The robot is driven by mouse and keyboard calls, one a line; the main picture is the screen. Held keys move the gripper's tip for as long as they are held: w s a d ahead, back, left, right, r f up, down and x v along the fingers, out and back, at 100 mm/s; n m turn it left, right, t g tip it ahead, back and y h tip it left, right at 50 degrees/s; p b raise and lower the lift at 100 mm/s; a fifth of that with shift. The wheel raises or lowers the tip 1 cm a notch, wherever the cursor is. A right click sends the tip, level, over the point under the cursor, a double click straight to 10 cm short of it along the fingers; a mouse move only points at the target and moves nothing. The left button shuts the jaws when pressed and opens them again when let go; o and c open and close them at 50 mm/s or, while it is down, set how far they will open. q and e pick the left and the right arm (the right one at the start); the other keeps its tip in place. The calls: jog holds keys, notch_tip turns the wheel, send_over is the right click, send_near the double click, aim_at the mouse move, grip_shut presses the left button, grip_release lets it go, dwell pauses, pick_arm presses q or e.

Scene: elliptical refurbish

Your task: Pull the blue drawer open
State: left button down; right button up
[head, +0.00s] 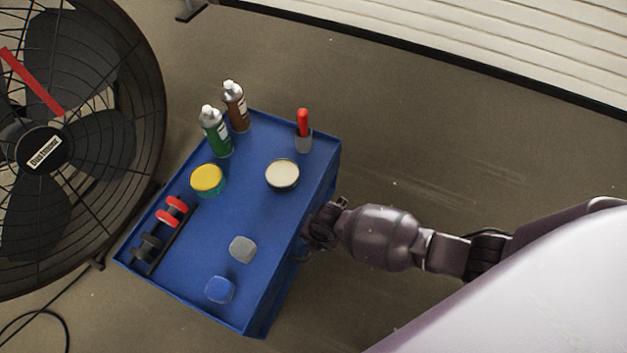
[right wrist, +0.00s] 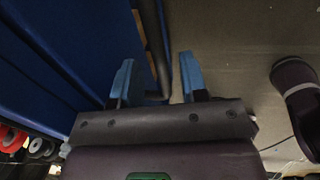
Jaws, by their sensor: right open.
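The blue cart (head: 262,215) stands left of my right arm in the head view, and its drawer fronts are mostly hidden there. In the right wrist view, a blue drawer front (right wrist: 75,40) fills the left side. A dark bar handle (right wrist: 156,45) runs down from the top edge, between the two blue fingertips. My right gripper (head: 320,226) is at the cart's right side. In the right wrist view this gripper (right wrist: 157,78) is open, with a finger on each side of the handle, and a gap shows on both sides. My left gripper is not in view.
A large fan (head: 75,150) is close on the left. Floor right of the cart is clear.

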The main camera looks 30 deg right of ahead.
jog(key=shift+f, duration=0.15)
grip_shut()
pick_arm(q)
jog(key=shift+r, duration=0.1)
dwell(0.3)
